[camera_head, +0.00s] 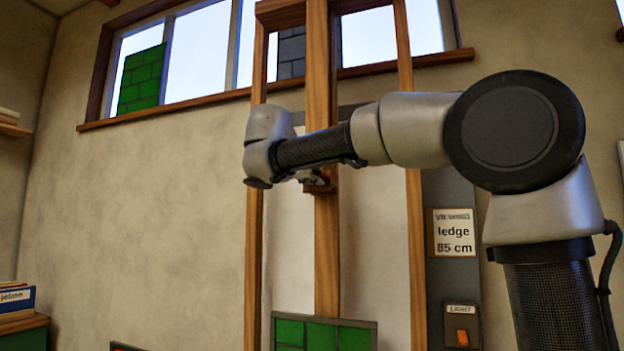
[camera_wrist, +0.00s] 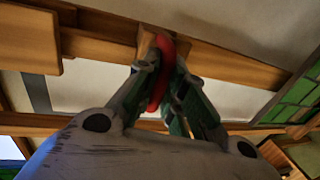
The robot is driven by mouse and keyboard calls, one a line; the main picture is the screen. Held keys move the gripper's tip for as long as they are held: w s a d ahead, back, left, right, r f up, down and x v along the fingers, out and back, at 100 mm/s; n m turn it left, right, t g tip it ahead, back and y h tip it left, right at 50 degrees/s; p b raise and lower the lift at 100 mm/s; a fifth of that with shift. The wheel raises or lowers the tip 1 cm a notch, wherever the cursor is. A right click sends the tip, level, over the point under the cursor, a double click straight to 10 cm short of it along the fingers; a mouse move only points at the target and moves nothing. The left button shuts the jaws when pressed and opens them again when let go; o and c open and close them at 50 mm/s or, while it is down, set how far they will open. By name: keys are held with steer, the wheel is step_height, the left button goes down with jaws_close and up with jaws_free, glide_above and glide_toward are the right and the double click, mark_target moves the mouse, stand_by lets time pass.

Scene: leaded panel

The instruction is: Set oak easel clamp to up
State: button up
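The oak easel (camera_head: 415,240) stands against the wall, with wooden uprights and a central mast. Its clamp (camera_head: 331,186) shows as a small wooden block on the mast, largely hidden behind my arm. In the wrist view a red handle (camera_wrist: 166,62) sits against the wooden clamp block (camera_wrist: 146,45). My gripper (camera_wrist: 165,75) has its fingertips on either side of the red handle, close against it, and appears shut on it. In the head view my gripper (camera_head: 312,179) is at the clamp, small and partly hidden by my wrist.
A green leaded panel (camera_head: 324,334) stands low on the easel. A dark wall strip bears a ledge sign (camera_head: 453,232) and a switch (camera_head: 462,337) right of the easel. Windows (camera_head: 200,52) with a wooden sill are above. Bare wall lies left of the easel.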

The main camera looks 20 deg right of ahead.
steer(key=o, duration=0.5)
steer(key=shift+c, duration=0.2)
steer(key=v, duration=1.2)
